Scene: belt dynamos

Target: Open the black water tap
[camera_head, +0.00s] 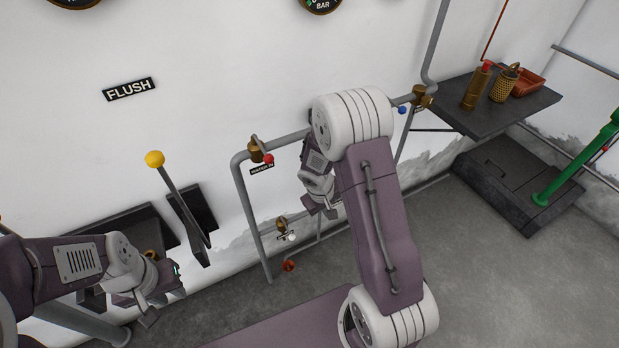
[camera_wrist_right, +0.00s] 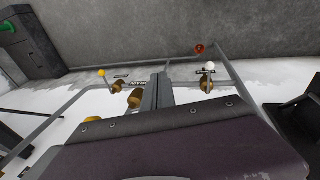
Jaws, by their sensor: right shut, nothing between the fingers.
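I see no tap with a black knob in either view. In the head view my right arm covers part of the pipework where one could be. My right gripper (camera_head: 322,210) is in front of the wall pipes, pointing down. In the right wrist view its fingers (camera_wrist_right: 163,78) are shut and empty. They partly cover a brass valve (camera_wrist_right: 134,98) beside a small label, and its knob is not visible. A brass tap with a white knob (camera_wrist_right: 210,67) is to the right of the fingers, and one with a yellow knob (camera_wrist_right: 102,73) to the left. My left gripper (camera_head: 150,308) is at the lower left, its jaws unclear.
A red-knobbed tap (camera_head: 268,158) and a blue-knobbed tap (camera_head: 402,110) sit on the wall pipe. A yellow-topped lever (camera_head: 155,159) stands at left. A dark shelf (camera_head: 450,101) holds brass containers at right. A red fitting (camera_head: 288,265) is low.

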